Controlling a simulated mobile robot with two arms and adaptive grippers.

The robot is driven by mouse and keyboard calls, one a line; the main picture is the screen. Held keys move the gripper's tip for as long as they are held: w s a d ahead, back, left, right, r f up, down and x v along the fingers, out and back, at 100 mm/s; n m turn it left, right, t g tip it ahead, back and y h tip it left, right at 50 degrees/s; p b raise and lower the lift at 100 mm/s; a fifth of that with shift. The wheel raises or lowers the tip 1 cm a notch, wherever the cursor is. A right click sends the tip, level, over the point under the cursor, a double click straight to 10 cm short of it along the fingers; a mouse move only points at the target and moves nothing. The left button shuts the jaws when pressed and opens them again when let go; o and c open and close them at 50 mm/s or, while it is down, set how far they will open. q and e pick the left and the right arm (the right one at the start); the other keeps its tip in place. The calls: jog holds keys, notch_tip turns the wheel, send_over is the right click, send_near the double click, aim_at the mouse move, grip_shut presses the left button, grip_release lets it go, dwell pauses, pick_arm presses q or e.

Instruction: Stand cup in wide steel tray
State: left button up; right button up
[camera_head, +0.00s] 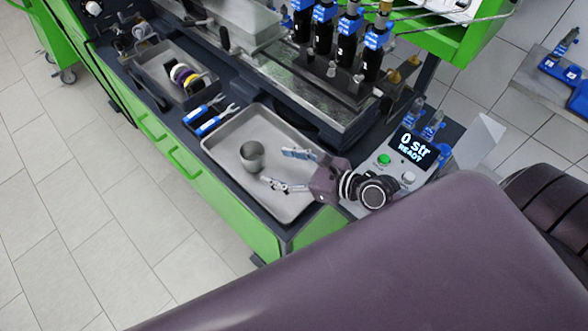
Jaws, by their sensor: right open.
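The steel cup (251,157) stands upright inside the wide steel tray (222,139), left of the tray's middle. My right gripper (274,167) reaches over the tray from the right. Its two fingers are spread apart with nothing between them, and their tips point toward the cup. The cup is just beyond the fingertips and looks free of them; I cannot tell the exact gap. My left gripper is not in view.
Two blue-handled wrenches (209,120) lie left of the wide tray. A smaller tray (152,61) with coloured rings stands farther left. A control box with a display (408,145) is close to the right of my gripper. Black-and-blue pump units (346,45) stand behind.

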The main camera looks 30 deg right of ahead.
jog(key=shift+b+v, duration=0.35)
jog(key=shift+v, duration=1.8)
